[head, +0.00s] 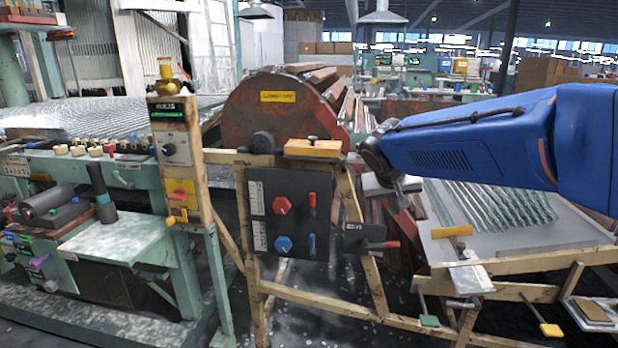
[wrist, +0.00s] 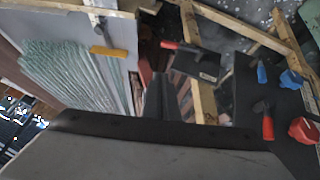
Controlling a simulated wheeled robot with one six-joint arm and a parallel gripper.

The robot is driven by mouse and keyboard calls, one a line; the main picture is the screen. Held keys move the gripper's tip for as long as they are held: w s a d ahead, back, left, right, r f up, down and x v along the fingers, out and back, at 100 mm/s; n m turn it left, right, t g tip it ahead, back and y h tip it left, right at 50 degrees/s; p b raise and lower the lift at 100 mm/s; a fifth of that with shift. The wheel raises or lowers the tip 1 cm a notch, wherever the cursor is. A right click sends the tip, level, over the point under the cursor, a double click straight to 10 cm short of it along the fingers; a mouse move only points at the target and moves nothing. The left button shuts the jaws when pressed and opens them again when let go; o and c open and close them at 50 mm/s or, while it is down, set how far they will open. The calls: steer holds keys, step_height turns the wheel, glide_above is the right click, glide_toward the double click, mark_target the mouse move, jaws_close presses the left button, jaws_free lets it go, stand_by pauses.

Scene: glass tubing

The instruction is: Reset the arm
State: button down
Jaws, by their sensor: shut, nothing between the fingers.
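My arm (head: 470,140) is blue and reaches in from the right in the head view, ending near the large rust-red drum. My gripper (wrist: 162,97) shows in the wrist view as dark fingers held together, with nothing between them. It hangs in the air over the gap between the glass-tube table and the control panel. In the head view the fingers are hard to make out against the wrist parts.
A dark panel (head: 290,215) carries red and blue knobs and levers. A small box (head: 362,240) with a red-tipped lever sits beside it. Glass tubes (head: 490,205) lie on a table at right. Wooden beams (head: 345,318) cross below. The rust-red drum (head: 275,108) stands behind.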

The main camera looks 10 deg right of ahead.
steer(key=s+a+f+n+y, duration=0.1)
steer(key=s+f, duration=0.2)
steer(key=s, duration=0.6)
steer(key=s+a+f+n+y, duration=0.1)
steer(key=s+a+f+y, duration=0.1)
steer(key=s, duration=0.8)
steer(key=s+a+f+y, duration=0.1)
steer(key=s+f, duration=0.3)
steer(key=s, duration=0.6)
steer(key=shift+a+f+n+g, duration=0.25)
steer(key=shift+f+n+g, duration=0.05)
steer(key=shift+n+g, duration=0.1)
